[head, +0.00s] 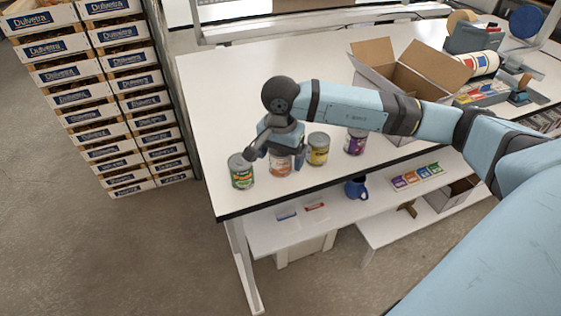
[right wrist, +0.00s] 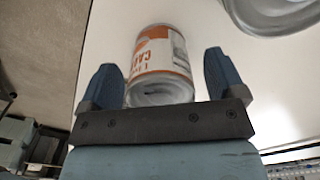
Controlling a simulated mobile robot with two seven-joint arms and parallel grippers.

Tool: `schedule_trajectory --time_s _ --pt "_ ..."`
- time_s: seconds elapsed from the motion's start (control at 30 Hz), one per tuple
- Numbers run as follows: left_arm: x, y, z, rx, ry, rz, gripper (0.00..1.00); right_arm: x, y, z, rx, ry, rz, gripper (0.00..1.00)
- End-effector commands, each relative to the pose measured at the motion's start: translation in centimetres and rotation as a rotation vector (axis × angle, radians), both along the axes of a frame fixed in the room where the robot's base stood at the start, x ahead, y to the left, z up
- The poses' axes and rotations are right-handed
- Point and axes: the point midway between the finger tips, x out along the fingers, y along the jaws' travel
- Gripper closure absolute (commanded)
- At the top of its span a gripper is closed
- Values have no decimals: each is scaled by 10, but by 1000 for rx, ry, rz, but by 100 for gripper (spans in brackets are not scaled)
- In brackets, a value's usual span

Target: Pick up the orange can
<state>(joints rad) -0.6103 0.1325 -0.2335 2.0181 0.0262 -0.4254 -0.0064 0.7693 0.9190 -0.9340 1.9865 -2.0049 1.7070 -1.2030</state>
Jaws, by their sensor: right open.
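The orange can (head: 280,167) has an orange and white label and stands upright on the white table (head: 225,75), near its front edge. My right gripper (head: 274,153) is right at the can and partly hides its top in the head view. In the right wrist view the orange can (right wrist: 160,62) sits between the two blue fingers of my right gripper (right wrist: 165,85). The fingers are apart, with a gap showing on each side of the can. My left gripper is in neither view.
A green-labelled can (head: 241,172) stands just left, a yellow can (head: 317,150) just right, and a purple can (head: 355,141) farther right. An open cardboard box (head: 376,80) stands behind. Stacked crates (head: 90,82) stand left of the table. The table's left rear is clear.

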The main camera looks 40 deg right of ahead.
Motion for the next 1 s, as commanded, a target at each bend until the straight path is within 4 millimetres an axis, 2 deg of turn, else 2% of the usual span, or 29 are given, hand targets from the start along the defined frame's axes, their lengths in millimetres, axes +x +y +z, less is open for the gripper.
schedule_trajectory --time_s 0.03,0.27,0.5,0.8,0.87,1.0 --pt "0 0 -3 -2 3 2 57 0 0 -6 0 0 0 11" --pt "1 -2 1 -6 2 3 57 0 0 -6 1 -2 0 14" --pt "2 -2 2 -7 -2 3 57 0 0 -6 0 -1 0 69" --pt "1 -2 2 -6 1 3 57 1 0 -2 0 -2 -1 69" --pt "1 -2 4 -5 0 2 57 1 -1 4 0 -2 -2 69" --pt "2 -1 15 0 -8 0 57 4 -4 31 1 -5 -8 69"
